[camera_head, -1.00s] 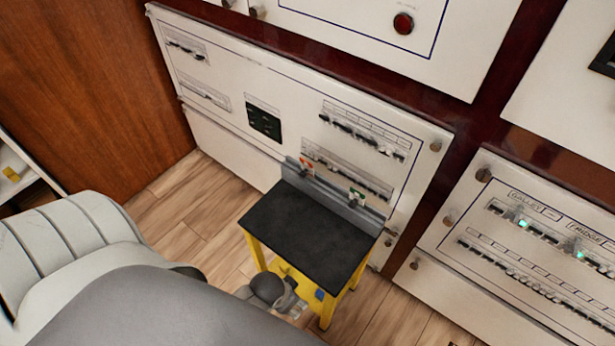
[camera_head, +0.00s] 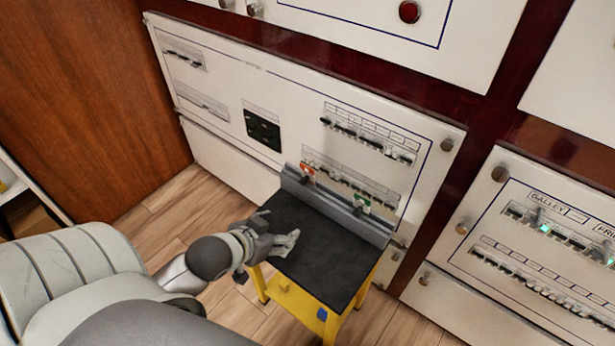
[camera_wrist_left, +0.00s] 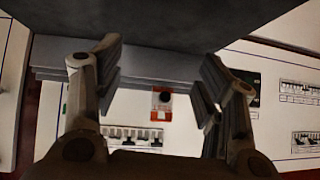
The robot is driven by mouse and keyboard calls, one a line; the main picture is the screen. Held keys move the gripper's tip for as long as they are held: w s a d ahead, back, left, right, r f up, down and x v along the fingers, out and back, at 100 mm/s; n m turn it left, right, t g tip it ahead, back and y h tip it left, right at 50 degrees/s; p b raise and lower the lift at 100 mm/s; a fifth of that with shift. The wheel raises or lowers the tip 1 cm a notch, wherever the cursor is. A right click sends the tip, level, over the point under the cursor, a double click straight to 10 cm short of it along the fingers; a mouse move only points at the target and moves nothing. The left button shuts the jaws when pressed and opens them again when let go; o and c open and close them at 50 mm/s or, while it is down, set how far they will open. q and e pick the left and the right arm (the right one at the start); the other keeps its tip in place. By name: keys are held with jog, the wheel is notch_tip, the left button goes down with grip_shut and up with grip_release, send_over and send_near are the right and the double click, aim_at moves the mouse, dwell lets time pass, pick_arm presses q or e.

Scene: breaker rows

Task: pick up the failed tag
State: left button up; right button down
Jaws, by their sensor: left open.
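A red-and-white tag (camera_head: 307,170) stands at the left end of the grey ledge along the back of the black-topped stand. A green-and-white tag (camera_head: 362,204) stands farther right on the same ledge. I cannot read the lettering on either. My left gripper (camera_head: 283,225) is open and empty over the stand's left front part, apart from both tags. In the left wrist view, the red tag (camera_wrist_left: 155,106), with a dark round knob over it, shows beyond and between the open fingers (camera_wrist_left: 164,88). My right gripper is not in view.
The stand's black top (camera_head: 325,265) is bare, on yellow legs. The grey ledge (camera_head: 335,207) runs along its back edge. White breaker panels (camera_head: 225,75) with rows of switches rise close behind. A wooden wall (camera_head: 85,90) is at left.

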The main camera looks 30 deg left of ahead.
aim_at(305, 177)
pick_arm(q)
jog(key=w+a+r+t+h, duration=0.1)
jog(key=w+a+r+t, duration=0.3)
jog(key=w+r, duration=0.15)
jog(key=shift+d+r+b+x, duration=0.15)
jog(key=shift+b+x, duration=0.4)
jog(key=shift+x, duration=1.2)
jog(key=shift+d+r+b+x, duration=0.15)
jog(key=shift+b+x, duration=0.4)
jog(key=shift+x, duration=1.15)
jog(key=shift+d+b+x, duration=0.15)
jog(key=shift+b+x, duration=0.4)
jog(key=shift+x, duration=1.2)
jog(key=shift+w, duration=0.1)
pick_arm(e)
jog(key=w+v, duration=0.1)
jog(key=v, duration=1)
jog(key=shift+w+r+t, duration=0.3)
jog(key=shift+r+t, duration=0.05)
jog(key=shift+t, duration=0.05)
pick_arm(q)
jog(key=c, duration=0.9)
